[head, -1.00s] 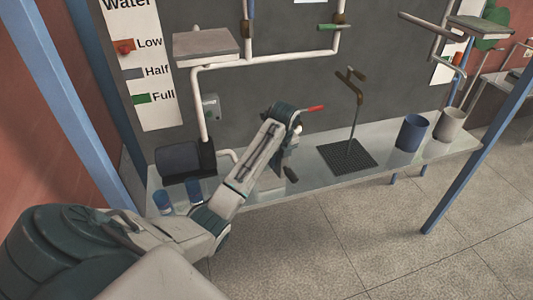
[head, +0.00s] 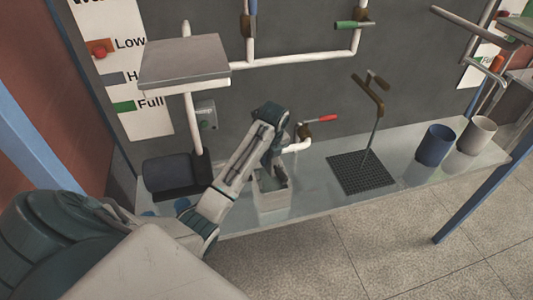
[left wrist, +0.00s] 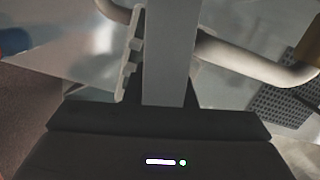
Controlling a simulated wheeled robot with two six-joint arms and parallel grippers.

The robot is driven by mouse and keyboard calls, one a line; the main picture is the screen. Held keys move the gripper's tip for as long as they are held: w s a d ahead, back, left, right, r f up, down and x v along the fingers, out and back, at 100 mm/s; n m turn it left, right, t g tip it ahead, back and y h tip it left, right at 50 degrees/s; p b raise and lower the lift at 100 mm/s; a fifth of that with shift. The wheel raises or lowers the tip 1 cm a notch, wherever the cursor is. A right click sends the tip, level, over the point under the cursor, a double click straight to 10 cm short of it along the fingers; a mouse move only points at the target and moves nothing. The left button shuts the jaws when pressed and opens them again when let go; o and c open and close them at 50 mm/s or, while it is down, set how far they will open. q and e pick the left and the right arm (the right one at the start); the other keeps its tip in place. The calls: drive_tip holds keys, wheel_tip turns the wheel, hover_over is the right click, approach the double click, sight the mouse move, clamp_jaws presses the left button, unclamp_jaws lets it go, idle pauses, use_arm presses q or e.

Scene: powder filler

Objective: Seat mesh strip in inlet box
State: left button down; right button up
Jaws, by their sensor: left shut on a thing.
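My left gripper (head: 271,166) is above a small pale box (head: 272,200), which I take as the inlet box, on the metal shelf. It points down at the box's opening. In the left wrist view, a plain grey upright strip (left wrist: 168,50) stands between the dark jaws, and the gripper is shut on it. No mesh pattern shows on it. A toothed grey edge (left wrist: 131,55) stands just left of it. The strip's lower end is hidden, so I cannot tell whether it is inside the box. My right gripper is not in view.
A white pipe with a red-handled valve (head: 320,119) runs close behind the box. A black grid (head: 345,180) with a T-handled rod (head: 374,130) stands to its right. Blue (head: 435,147) and grey (head: 478,136) cups stand further right. A dark motor (head: 168,174) is left.

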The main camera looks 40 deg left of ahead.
use_arm(q)
drive_tip(key=shift+s+d+f, duration=0.1)
drive_tip(key=shift+d+f, duration=0.05)
drive_tip(key=shift+f, duration=0.25)
drive_tip(key=shift+w+f, duration=0.35)
drive_tip(key=shift+w, duration=0.2)
drive_tip(key=shift+a, duration=0.2)
drive_tip(key=shift+s+f, duration=0.1)
drive_tip(key=shift+s, duration=0.25)
drive_tip(key=shift+d+f, duration=0.1)
drive_tip(key=shift+f, duration=0.1)
drive_tip(key=c, duration=1.5)
unclamp_jaws()
drive_tip(key=shift+f, duration=0.1)
drive_tip(key=o, duration=0.3)
drive_tip(key=shift+w, duration=0.1)
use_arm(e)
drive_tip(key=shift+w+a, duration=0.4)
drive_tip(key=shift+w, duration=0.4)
